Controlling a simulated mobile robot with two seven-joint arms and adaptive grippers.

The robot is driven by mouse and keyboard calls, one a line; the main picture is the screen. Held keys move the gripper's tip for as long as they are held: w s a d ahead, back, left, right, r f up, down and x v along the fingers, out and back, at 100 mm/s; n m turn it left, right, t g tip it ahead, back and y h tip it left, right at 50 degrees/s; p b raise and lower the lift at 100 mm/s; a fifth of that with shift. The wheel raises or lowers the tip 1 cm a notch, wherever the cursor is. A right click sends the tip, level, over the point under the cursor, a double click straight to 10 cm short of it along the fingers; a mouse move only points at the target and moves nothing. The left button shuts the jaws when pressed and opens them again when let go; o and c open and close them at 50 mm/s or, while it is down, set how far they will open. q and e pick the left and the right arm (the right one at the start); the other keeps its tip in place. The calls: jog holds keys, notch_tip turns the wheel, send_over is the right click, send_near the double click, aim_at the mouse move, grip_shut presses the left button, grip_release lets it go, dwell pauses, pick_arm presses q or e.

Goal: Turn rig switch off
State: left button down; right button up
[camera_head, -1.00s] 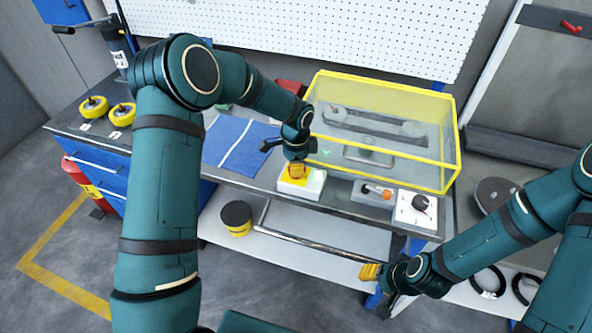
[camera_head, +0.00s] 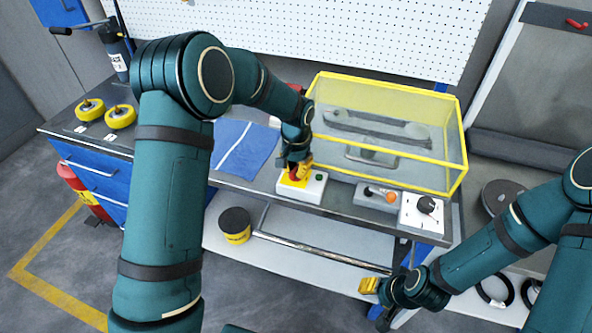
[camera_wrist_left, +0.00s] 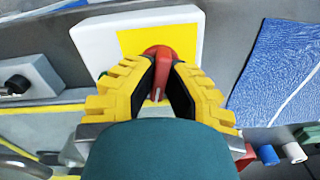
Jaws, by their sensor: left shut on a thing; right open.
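The rig switch (camera_head: 314,189) is a white box with a yellow plate, a red rotary handle and a small green button, on the front part of the bench. My left gripper (camera_head: 297,173) is over it. In the left wrist view, the red handle (camera_wrist_left: 158,55) stands between the yellow fingers of my left gripper (camera_wrist_left: 158,85), which are shut on it. The fingers hide part of the handle. My right gripper (camera_head: 369,286) is open and empty, low in front of the bench at the right.
A yellow-framed clear guard (camera_head: 455,150) stands behind the switch. To its right are a grey box with an orange-tipped lever (camera_head: 380,194) and a white box with a black knob (camera_head: 427,205). A blue cloth (camera_head: 245,150) lies left. Yellow rolls (camera_head: 120,117) sit at the far left.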

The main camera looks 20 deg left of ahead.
aim_at(296, 168)
pick_arm(q)
jog(key=shift+f+n, duration=0.1)
jog(key=shift+n, duration=1.5)
jog(key=c, duration=1)
grip_release()
notch_tip(296, 168, up, 12)
